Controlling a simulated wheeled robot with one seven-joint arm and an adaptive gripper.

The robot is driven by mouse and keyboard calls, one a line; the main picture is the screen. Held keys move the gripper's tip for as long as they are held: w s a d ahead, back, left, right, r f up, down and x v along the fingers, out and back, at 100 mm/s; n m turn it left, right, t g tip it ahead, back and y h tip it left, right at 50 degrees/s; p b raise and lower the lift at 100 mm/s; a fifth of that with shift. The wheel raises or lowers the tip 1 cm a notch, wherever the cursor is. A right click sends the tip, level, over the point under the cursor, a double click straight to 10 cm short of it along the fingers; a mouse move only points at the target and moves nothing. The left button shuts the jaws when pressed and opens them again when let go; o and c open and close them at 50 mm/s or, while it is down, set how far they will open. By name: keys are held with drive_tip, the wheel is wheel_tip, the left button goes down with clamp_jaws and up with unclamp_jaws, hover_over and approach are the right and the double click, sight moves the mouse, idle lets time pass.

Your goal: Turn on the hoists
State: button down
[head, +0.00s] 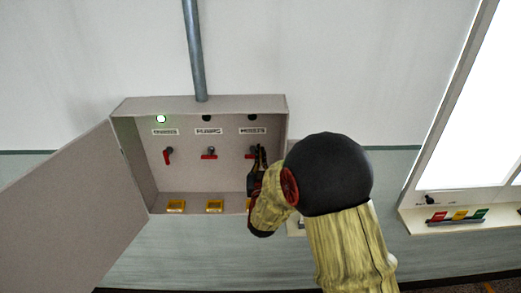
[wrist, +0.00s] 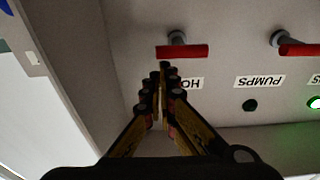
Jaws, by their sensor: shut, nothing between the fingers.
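The open switch box (head: 283,125) on the wall holds three red handles. The right one, the hoists handle (head: 250,155), lies level; its red bar also shows in the wrist view (wrist: 182,51). The lamp above it (head: 251,117) is dark. My gripper (head: 261,153) is at the right of the box, by the hoists handle. In the wrist view its fingers (wrist: 161,70) are shut and empty, their tips just short of the red bar. They partly cover the hoists label (wrist: 188,83). I cannot tell whether they touch the bar.
The pumps handle (head: 209,156) is level and its lamp (head: 207,118) is dark. The left handle (head: 168,155) points roughly up and down under a lit green lamp (head: 161,119). Yellow tags (head: 215,206) line the box bottom. The door (head: 75,215) hangs open left.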

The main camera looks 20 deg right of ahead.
drive_tip(key=shift+s+d+f+m+g+h+b, duration=0.2)
drive_tip(key=shift+m+b, duration=0.65)
drive_tip(key=shift+b, duration=0.7)
drive_tip(key=shift+w+d+f+m+g+h+b, duration=0.1)
drive_tip(key=shift+f+m+b, duration=0.2)
drive_tip(key=shift+m+b, duration=0.9)
drive_tip(key=shift+s+d+f+m+g+h+b, duration=0.2)
drive_tip(key=shift+m+b, duration=0.25)
drive_tip(key=shift+b, duration=1.45)
drive_tip(key=shift+f+m+b, duration=0.15)
drive_tip(key=shift+m+b, duration=0.15)
drive_tip(key=shift+b, duration=0.3)
wheel_tip(320, 180, down, 3)
drive_tip(key=m+b, duration=0.5)
drive_tip(key=b, duration=0.2)
drive_tip(key=m+g+b, duration=0.1)
drive_tip(key=m+b, duration=0.4)
drive_tip(key=b, duration=0.3)
drive_tip(key=shift+f+m+h, duration=0.2)
drive_tip(key=shift+m+h, duration=0.1)
drive_tip(key=shift+h, duration=0.1)
drive_tip(key=shift+w+a+f+m+g+b, duration=0.15)
drive_tip(key=shift+f+m+g+b, duration=0.1)
drive_tip(key=shift+m+b, duration=0.75)
drive_tip(key=shift+w+a+f+m+g+b, duration=0.15)
drive_tip(key=shift+f+m+b, duration=0.1)
drive_tip(key=shift+m+b, duration=0.75)
drive_tip(key=shift+s, duration=0.1)
